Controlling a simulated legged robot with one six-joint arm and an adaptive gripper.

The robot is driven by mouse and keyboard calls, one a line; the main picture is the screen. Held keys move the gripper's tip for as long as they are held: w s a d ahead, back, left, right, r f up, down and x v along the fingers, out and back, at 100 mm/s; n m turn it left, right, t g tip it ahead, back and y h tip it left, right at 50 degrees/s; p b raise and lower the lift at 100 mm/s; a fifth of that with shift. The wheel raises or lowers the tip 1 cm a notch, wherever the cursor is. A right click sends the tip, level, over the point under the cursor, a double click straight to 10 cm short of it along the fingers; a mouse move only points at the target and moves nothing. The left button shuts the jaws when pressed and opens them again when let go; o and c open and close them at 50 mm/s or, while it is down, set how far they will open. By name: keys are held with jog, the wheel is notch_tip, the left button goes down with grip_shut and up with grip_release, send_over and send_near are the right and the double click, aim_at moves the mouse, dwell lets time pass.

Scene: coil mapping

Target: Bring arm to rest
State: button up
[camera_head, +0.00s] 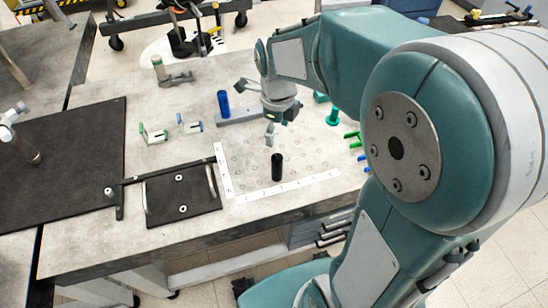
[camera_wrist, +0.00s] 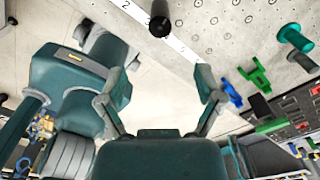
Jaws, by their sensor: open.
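My gripper (camera_head: 257,110) is above the grey table (camera_head: 90,245), at the end of my teal arm. Its fingers are spread apart with nothing between them. In the wrist view both fingers (camera_wrist: 160,78) show, also open and empty. The arm reaches out from the right side of the head view and bends down over the table. A black upright cylinder (camera_head: 277,168) stands near the gripper, just below it in the picture; it also shows at the top of the wrist view (camera_wrist: 159,24). The gripper does not hold it.
A white ruler strip (camera_head: 285,191) borders a patch of marked holes. A blue cylinder (camera_head: 223,103), a teal post (camera_head: 333,116), green brackets (camera_head: 352,138) and a black plate with handles (camera_head: 183,196) stand around. The left part of the table holds a dark mat (camera_head: 70,150).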

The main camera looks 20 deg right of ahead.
jog(key=shift+r, duration=0.15)
jog(key=s+r+n+t, duration=0.2)
jog(key=s+r+n, duration=0.2)
jog(key=n, duration=0.9)
jog(key=s+r+n+t, duration=0.3)
jog(key=s+n, duration=0.7)
jog(key=n, duration=0.4)
jog(key=shift+r+t, duration=0.3)
jog(key=shift+r, duration=0.4)
